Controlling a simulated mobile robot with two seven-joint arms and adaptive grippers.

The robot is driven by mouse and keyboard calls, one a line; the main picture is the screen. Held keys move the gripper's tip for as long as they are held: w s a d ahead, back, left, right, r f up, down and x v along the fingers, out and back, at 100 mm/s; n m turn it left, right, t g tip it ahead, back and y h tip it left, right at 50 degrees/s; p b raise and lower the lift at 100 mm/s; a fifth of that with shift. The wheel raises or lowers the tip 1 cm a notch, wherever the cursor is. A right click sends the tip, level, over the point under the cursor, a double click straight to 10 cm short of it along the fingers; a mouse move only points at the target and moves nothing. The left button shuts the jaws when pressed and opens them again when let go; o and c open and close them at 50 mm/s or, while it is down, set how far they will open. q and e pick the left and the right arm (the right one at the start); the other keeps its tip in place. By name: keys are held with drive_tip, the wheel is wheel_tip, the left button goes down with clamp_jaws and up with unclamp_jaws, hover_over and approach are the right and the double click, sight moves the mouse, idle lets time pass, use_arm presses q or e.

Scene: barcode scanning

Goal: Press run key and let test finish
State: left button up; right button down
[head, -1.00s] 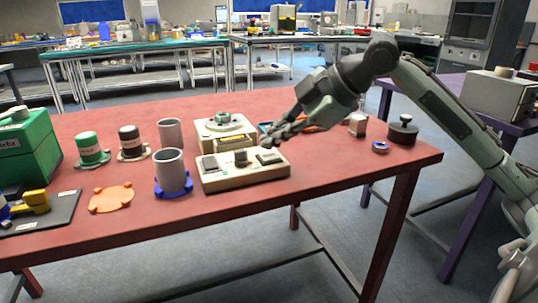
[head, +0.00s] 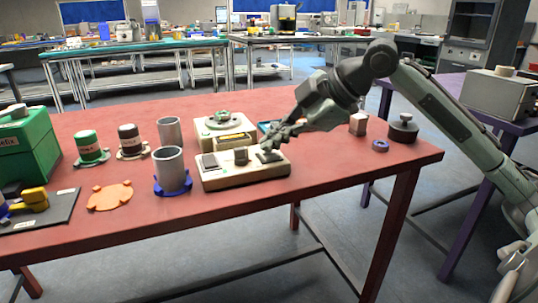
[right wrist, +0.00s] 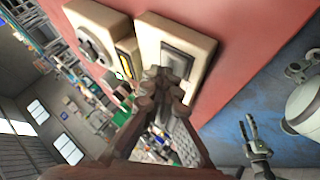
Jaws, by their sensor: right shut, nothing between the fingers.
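The beige tester (head: 245,177) sits on the red table, with a small display at its left, a dark block in the middle and a dark flat key (head: 270,156) at its right. My right gripper (head: 267,147) is shut and empty, its tips pointing down at the key. In the right wrist view the shut right fingertips (right wrist: 166,80) overlap the near edge of the grey key plate (right wrist: 182,64). I cannot tell whether they touch it. My left gripper is out of the head view; a small gripper, apparently my left (right wrist: 252,132), shows with its fingers apart.
A second beige device (head: 225,127) stands just behind the tester. A grey cup (head: 172,168) in a blue holder stands close to its left. The table front right is clear.

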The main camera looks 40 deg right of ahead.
sight(273, 154)
drive_tip(key=shift+f+b, duration=0.3)
drive_tip(key=shift+f, duration=0.15)
idle(0.9)
drive_tip(key=shift+r+p, duration=0.9)
drive_tip(key=shift+p, duration=0.05)
wheel_tip(273, 154, up, 5)
drive_tip(key=p, duration=0.5)
idle(0.6)
